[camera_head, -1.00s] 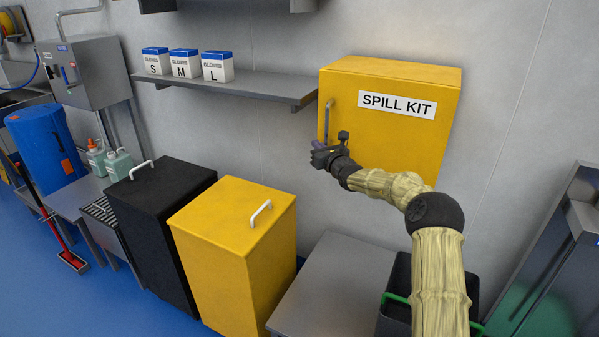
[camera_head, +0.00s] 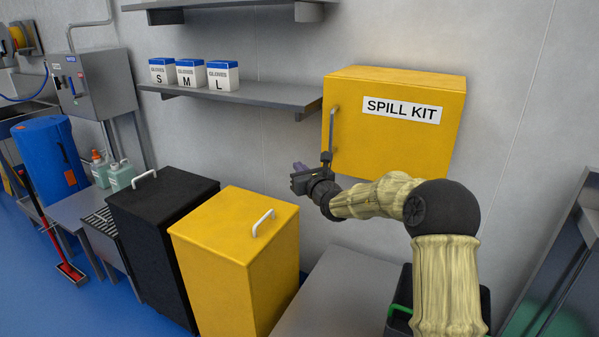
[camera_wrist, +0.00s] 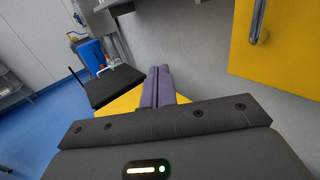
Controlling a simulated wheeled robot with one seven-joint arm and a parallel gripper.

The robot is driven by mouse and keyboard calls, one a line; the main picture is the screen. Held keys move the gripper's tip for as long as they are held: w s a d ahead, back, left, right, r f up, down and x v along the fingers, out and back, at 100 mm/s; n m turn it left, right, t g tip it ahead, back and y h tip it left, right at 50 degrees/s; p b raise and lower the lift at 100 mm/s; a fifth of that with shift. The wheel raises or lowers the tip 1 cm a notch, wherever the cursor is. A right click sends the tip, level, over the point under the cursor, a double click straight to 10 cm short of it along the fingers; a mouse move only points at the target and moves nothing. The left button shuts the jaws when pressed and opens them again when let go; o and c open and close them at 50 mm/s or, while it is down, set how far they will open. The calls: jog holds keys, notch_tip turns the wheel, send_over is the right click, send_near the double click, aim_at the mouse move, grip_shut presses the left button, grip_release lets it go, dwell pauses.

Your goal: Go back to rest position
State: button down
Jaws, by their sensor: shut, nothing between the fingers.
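My gripper (camera_head: 299,170) is shut and empty, held in the air in front of the lower left corner of the yellow spill kit cabinet (camera_head: 400,140). In the wrist view its two purple fingers (camera_wrist: 158,87) lie side by side. The spill kit cabinet is on the wall and its door is shut, with a metal handle (camera_head: 334,130) on the left side. The handle also shows at the top right of the wrist view (camera_wrist: 258,22). My fingers are apart from the handle.
A yellow bin (camera_head: 235,250) and a black bin (camera_head: 160,235) stand below and left of my gripper. A shelf (camera_head: 250,94) with several glove boxes is at the upper left. A grey table (camera_head: 335,295) and a dark tub with green handles (camera_head: 398,312) are below my arm.

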jog(key=shift+a, duration=0.2)
jog(key=s+a+f+n+g+y, duration=0.2)
jog(key=s+a+f+n+g, duration=0.15)
jog(key=s+n, duration=0.45)
jog(key=s+d+f+n+g+h, duration=0.25)
jog(key=s+n, duration=0.25)
jog(key=s, duration=0.3)
jog(key=s+d+f+n+g+h, duration=0.1)
jog(key=s+d+f+n+g, duration=0.3)
jog(key=s, duration=0.3)
jog(key=s+d+f+n+g+h, duration=0.1)
jog(key=s+f+n+g, duration=0.25)
jog(key=s+n, duration=0.35)
jog(key=s+d+f+n+h, duration=0.2)
jog(key=s+d+n+h, duration=0.4)
jog(key=s+d, duration=0.7)
notch_tip(320, 180, up, 13)
jog(key=a+n+p, duration=0.1)
jog(key=p, duration=1.2)
jog(key=shift+s+a+f+y, duration=0.2)
jog(key=shift+y, duration=0.25)
